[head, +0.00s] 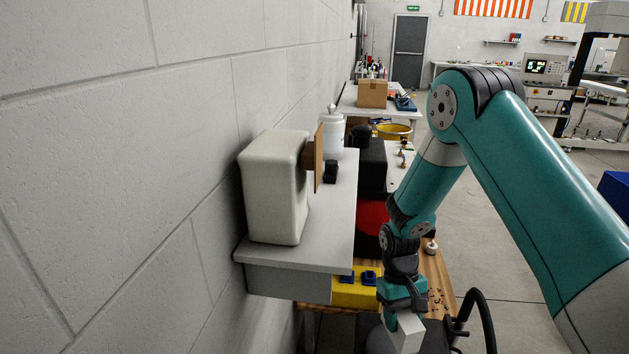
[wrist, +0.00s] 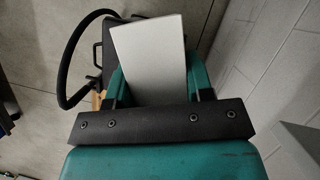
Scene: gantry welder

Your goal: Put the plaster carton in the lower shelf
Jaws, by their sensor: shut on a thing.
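My gripper (head: 404,312) is shut on a plain white carton (head: 408,336), which hangs below the jaws at the bottom of the head view. In the wrist view the carton (wrist: 150,55) sits between the two teal fingers of my gripper (wrist: 158,88), with its pale flat face showing. The carton is to the right of a grey wall shelf (head: 340,235) and lower than its top. A wooden surface (head: 437,275) lies below that shelf, partly hidden by my arm. I cannot tell for sure which surface is the lower shelf.
The grey shelf bears a cream box (head: 272,190), a brown board (head: 319,160) and a white bottle (head: 332,135). A yellow item (head: 352,291) is underneath. A black hose (head: 485,315) curves beside the carton. A block wall (head: 130,170) bounds the left; open floor (head: 500,245) lies right.

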